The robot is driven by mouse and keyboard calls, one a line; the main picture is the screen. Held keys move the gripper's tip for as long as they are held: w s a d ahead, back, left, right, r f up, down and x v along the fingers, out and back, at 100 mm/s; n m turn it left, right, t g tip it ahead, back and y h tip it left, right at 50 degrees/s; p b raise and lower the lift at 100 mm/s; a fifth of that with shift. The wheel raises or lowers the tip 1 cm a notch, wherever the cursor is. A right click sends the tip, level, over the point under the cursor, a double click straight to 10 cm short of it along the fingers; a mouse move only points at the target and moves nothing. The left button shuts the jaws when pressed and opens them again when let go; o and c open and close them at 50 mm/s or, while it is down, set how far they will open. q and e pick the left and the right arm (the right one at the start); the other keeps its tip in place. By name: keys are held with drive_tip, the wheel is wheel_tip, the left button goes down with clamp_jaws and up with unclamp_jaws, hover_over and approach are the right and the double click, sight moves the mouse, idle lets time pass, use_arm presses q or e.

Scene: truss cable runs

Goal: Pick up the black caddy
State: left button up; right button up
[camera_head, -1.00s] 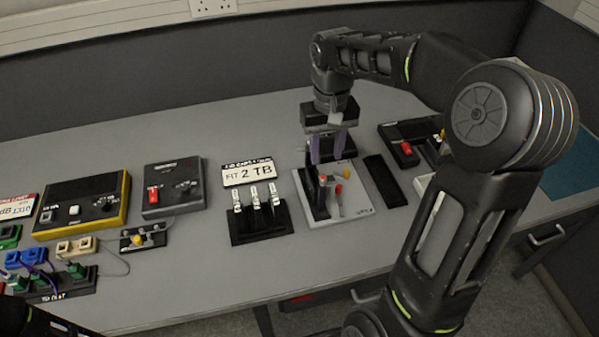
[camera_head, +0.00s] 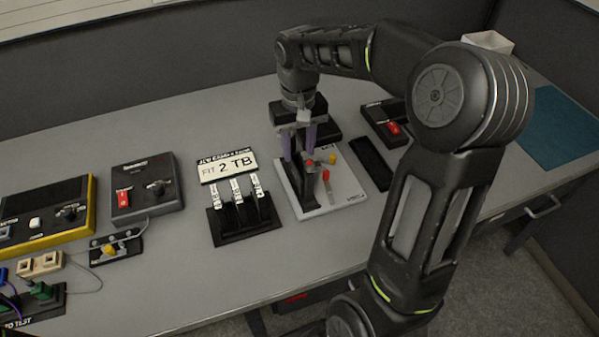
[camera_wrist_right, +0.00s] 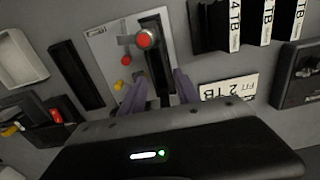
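A tall narrow black piece (camera_head: 297,187), which looks like the black caddy, stands on a pale plate (camera_head: 345,192) with red and yellow knobs. It also shows in the right wrist view (camera_wrist_right: 154,55) as a long dark shape beside a red round knob (camera_wrist_right: 145,39). My right gripper (camera_head: 299,142) points down above the back end of this piece. In the right wrist view its purple fingers (camera_wrist_right: 160,88) are apart, with nothing seen held between them. Whether the fingertips touch the piece cannot be told. My left gripper is not in view.
Left of the plate stand a black rack (camera_head: 243,218) of labelled drives and a "FIT 2 TB" sign (camera_head: 228,166). A flat black strip (camera_head: 371,164) and a box with a red switch (camera_head: 384,122) lie right. Free grey tabletop lies in front.

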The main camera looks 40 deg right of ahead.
sight(300, 168)
drive_tip(key=shift+f, duration=0.9)
drive_tip(key=shift+s+d+f+p, duration=0.1)
drive_tip(key=shift+f+p, duration=0.1)
drive_tip(key=shift+f, duration=1.1)
drive_tip(key=shift+s+f+p, duration=0.1)
drive_tip(key=shift+f+p, duration=0.1)
drive_tip(key=shift+f, duration=1.1)
drive_tip(key=shift+c, duration=0.6)
drive_tip(key=shift+w, duration=0.1)
clamp_jaws()
